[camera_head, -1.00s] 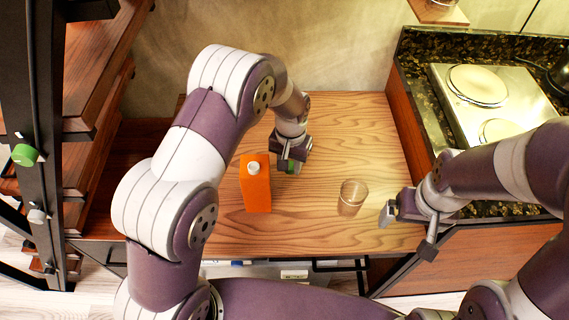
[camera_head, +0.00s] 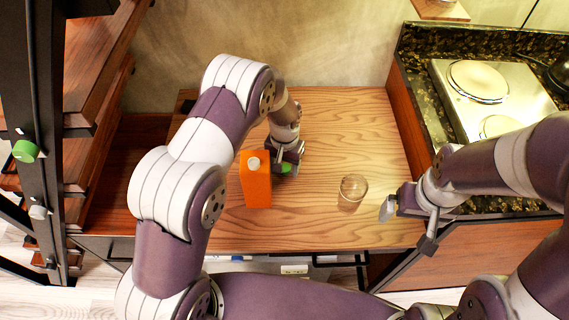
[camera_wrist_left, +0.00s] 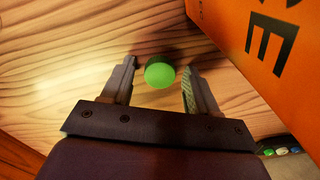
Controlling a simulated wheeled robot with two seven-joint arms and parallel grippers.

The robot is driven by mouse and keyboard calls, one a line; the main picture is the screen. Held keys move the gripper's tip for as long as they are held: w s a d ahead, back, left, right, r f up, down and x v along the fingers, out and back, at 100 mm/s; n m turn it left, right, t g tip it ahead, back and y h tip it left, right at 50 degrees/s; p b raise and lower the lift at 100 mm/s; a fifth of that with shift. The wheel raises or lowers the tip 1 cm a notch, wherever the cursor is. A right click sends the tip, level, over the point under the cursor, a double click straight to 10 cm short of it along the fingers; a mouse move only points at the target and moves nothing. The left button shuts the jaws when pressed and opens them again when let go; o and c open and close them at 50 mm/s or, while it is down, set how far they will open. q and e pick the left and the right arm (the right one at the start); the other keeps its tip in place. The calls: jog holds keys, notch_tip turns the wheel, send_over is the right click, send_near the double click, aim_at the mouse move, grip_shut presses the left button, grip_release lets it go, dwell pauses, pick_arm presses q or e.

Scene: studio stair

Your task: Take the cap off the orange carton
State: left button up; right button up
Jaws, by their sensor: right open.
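The orange carton (camera_head: 257,186) stands upright on the wooden table, left of my left gripper. Its white round spout (camera_head: 253,163) is bare on top. A green cap (camera_wrist_left: 160,73) lies off the carton, apparently on the table; it also shows in the head view (camera_head: 285,169). My left gripper (camera_head: 289,160) is low beside the carton. In the left wrist view its fingers (camera_wrist_left: 160,88) are spread, with gaps on both sides of the cap. Part of the carton's lettered side (camera_wrist_left: 265,45) shows at the upper right. My right gripper (camera_head: 390,208) is open and empty at the table's right edge.
A clear glass (camera_head: 352,188) stands on the table between the carton and my right gripper. A hot plate (camera_head: 490,95) sits on the dark counter at right. Shelves (camera_head: 95,75) stand at left. The table's back right is clear.

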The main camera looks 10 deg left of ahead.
aim_at(285, 168)
pick_arm(q)
jog(key=shift+r, duration=0.2)
notch_tip(285, 168, up, 12)
dwell(0.4)
